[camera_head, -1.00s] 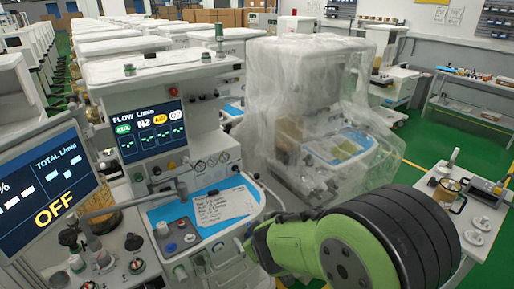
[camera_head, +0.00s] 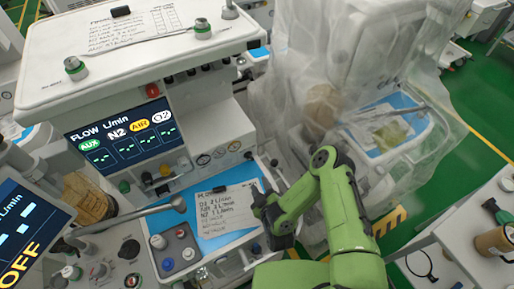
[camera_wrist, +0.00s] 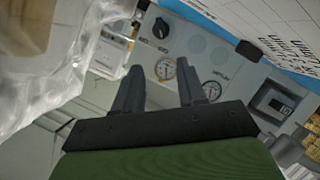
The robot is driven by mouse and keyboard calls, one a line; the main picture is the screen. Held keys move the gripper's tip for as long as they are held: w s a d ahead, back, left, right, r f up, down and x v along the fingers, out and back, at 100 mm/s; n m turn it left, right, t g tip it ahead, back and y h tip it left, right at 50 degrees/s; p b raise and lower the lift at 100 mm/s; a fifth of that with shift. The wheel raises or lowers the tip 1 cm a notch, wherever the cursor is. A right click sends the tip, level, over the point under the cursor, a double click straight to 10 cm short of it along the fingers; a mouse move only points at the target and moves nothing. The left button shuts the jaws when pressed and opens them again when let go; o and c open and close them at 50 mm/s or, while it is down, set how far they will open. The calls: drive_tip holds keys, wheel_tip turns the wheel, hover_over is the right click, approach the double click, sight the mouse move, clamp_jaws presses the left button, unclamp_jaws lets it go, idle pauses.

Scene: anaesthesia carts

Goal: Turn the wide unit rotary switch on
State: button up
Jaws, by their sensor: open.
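The wide anaesthesia unit (camera_head: 150,82) fills the middle left of the head view, with its flow screen (camera_head: 120,133) lit. A black rotary knob (camera_wrist: 161,33) shows on a pale panel at the top of the wrist view, above two round gauges. I cannot tell which way it is set, nor for certain that it is the task's switch. My gripper (camera_wrist: 159,72) is open and empty, its two dark fingers pointing toward the gauge panel. The knob lies beyond the fingertips, apart from them. In the head view my gripper (camera_head: 268,217) is beside the unit's blue work surface, at its right edge.
A plastic-wrapped machine (camera_head: 335,75) stands close on the right. A clipboard sheet (camera_head: 226,210) lies on the work surface. A second screen (camera_head: 25,235) at the left reads OFF. A white side table (camera_head: 480,235) stands at the right; green floor shows between.

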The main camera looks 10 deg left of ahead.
drive_tip(key=b, duration=0.5)
approach(250, 159)
drive_tip(key=shift+w+a+f, duration=0.25)
drive_tip(key=shift+w+f, duration=0.25)
drive_tip(key=shift+f, duration=0.05)
drive_tip(key=b+x, duration=0.4)
drive_tip(key=b, duration=0.5)
drive_tip(key=shift+w+a, duration=0.15)
drive_tip(key=shift+w, duration=0.1)
drive_tip(key=shift+b+x, duration=0.8)
drive_tip(key=shift+b, duration=0.35)
drive_tip(key=shift+w+a+b, duration=0.2)
drive_tip(key=shift+w+b, duration=0.2)
drive_tip(key=shift+r, duration=0.1)
clamp_jaws()
